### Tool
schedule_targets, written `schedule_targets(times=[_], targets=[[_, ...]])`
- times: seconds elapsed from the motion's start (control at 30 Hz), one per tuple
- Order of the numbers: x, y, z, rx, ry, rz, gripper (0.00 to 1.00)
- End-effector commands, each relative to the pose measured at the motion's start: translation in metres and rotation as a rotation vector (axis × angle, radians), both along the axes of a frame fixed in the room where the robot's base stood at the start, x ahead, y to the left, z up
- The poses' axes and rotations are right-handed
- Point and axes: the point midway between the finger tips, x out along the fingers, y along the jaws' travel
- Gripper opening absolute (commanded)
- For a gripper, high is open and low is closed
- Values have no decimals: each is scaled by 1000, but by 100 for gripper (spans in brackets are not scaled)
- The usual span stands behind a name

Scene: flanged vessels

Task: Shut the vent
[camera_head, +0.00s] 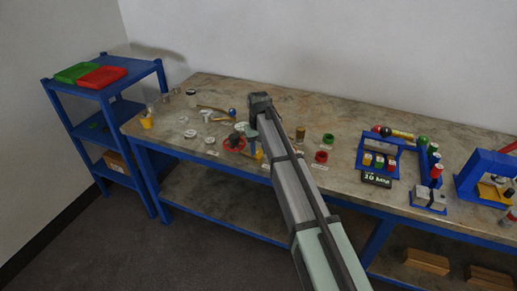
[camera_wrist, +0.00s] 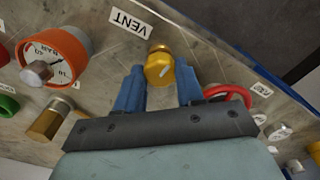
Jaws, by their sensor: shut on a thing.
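The vent knob (camera_wrist: 159,62), a small round yellow-brass knob with a pale mark on its face, sits beside a label reading VENT (camera_wrist: 131,23) in the wrist view. My gripper (camera_wrist: 159,74) has its two blue fingers on either side of the knob and is shut on it. The lower part of the knob is between the fingers. In the head view my arm comes in from the lower right and hides much of this spot. How far the vent is turned cannot be told.
An orange-rimmed gauge (camera_wrist: 58,55) and a brass cylinder (camera_wrist: 47,120) stand left of the fingers in the wrist view. A red handwheel (camera_wrist: 230,91) is close to the right finger. The bench (camera_head: 340,192) also holds a blue rack (camera_head: 388,158) and a blue frame (camera_head: 482,174) at right.

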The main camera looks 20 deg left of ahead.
Motion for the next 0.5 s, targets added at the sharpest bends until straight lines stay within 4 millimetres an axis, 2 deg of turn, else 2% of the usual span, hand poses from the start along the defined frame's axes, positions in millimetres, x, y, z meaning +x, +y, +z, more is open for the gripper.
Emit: schedule_targets(times=[0.2, 0.5], targets=[[0, 0, 0, 0, 0, 87, 7], [0, 0, 0, 1, -1, 127, 7]])
